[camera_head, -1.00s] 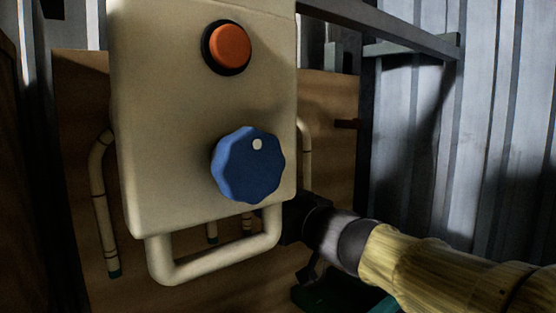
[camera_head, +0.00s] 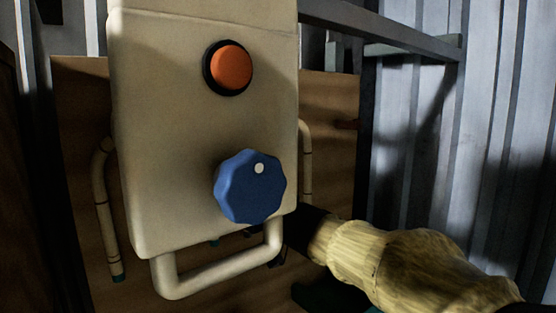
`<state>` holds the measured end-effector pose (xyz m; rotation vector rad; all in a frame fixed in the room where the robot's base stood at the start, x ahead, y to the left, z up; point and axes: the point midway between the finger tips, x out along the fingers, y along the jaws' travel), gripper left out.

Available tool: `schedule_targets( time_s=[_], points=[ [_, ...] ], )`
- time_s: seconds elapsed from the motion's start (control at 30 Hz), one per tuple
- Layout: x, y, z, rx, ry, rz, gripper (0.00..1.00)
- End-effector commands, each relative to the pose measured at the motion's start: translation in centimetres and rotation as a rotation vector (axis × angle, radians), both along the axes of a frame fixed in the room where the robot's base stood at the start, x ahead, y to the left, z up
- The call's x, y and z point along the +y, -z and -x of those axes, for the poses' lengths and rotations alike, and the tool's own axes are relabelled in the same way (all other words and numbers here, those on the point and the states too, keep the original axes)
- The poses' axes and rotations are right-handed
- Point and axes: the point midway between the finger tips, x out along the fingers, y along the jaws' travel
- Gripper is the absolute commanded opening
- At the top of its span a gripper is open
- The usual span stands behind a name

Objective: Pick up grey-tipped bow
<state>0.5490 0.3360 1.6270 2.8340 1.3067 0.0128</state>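No grey tip shows on any bow in view. A pale bent bow (camera_head: 101,205) with dark bands hangs at the left, in front of a brown board, and ends in a teal tip. Another pale bent bow (camera_head: 307,165) shows at the right edge of the cream box; its lower end is hidden. A small teal tip (camera_head: 214,243) shows just under the box. My arm comes in from the lower right in a pale yellow ribbed cover. Its dark far end passes behind the box's lower right corner, so my gripper's fingers and anything between them are hidden.
The cream box (camera_head: 150,150), with an orange button (camera_head: 231,68), a blue knob (camera_head: 250,187) and a tube handle (camera_head: 190,285), fills the middle foreground. The brown board (camera_head: 335,100) stands behind it. A grey metal frame (camera_head: 390,35) and corrugated wall (camera_head: 500,120) are at the right.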

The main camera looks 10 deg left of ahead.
Motion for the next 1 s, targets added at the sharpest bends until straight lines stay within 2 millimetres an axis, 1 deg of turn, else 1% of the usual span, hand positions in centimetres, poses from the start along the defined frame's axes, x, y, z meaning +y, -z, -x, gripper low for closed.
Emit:
schedule_targets(
  time_s=[0.1, 0.57, 0.6, 0.67, 0.7, 0.77, 0.8, 1.0],
  points=[
    [0.44, -0.02, -0.32, 0.000, -0.001, 0.000, 0.41],
    [0.37, 0.02, -0.30, 0.000, 0.000, 0.000, 0.41],
    [0.37, 0.02, -0.30, 0.000, 0.000, 0.000, 0.39],
    [0.36, 0.02, -0.30, 0.000, 0.000, 0.000, 0.27],
    [0.36, 0.01, -0.30, 0.000, 0.000, 0.000, 0.19],
    [0.36, 0.01, -0.30, 0.000, 0.000, 0.000, 0.08],
    [0.36, 0.01, -0.30, 0.000, 0.000, 0.000, 0.00],
    [0.37, -0.02, -0.29, -0.001, 0.000, 0.000, 0.00]
  ],
)
